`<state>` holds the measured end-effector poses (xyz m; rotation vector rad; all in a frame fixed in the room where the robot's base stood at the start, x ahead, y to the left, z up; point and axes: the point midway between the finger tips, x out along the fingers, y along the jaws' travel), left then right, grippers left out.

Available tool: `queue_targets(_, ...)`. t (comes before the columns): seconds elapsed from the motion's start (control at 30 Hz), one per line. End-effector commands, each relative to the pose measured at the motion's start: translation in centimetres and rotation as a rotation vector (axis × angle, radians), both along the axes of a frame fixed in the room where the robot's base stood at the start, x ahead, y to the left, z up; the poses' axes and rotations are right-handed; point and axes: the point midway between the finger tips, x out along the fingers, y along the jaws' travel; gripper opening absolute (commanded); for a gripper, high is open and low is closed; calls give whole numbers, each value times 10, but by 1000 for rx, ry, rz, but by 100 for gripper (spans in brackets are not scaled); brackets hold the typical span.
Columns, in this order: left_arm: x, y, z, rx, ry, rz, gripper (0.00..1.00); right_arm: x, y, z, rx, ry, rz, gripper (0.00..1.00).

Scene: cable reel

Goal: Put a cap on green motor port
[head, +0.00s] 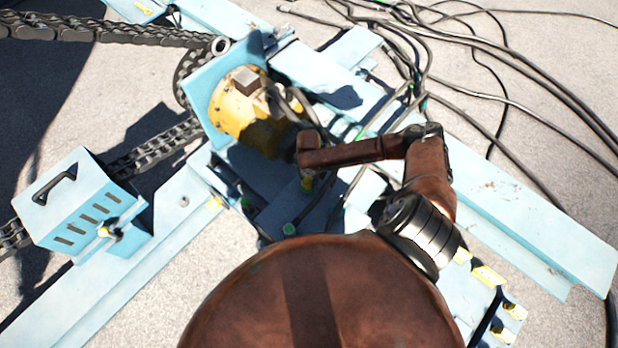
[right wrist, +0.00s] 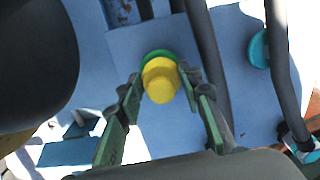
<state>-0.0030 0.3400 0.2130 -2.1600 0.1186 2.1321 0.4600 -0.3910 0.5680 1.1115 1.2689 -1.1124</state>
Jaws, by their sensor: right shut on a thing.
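A yellow cap (right wrist: 160,82) sits between the fingertips of my right gripper (right wrist: 163,88) in the right wrist view. The gripper's green fingers are closed on its sides. A green ring, the green port (right wrist: 154,55), shows right behind the cap, which overlaps it. I cannot tell if the cap is fully seated. My left gripper is not in view.
Dark cables (right wrist: 279,75) run close to the right of the gripper. A teal round fitting (right wrist: 259,49) lies beyond one. In the head view, a green round fitting (head: 289,229) is near the arm. A blue box (head: 80,205) and heavy chain (head: 150,150) are at left.

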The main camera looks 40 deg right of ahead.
Motion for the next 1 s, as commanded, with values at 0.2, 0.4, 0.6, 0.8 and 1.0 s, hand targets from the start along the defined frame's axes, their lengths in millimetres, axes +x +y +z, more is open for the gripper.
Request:
queue_targets(0.2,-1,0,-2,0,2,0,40,0,0,-5,0,1,0,9)
queue_targets(0.4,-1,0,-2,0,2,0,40,0,0,-5,0,0,0,44)
queue_targets(0.6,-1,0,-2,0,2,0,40,0,0,-5,0,0,0,54)
queue_targets(0.8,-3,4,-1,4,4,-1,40,0,0,-4,0,0,0,54)
queue_targets(1.0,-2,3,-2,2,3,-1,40,1,0,12,0,-3,1,54)
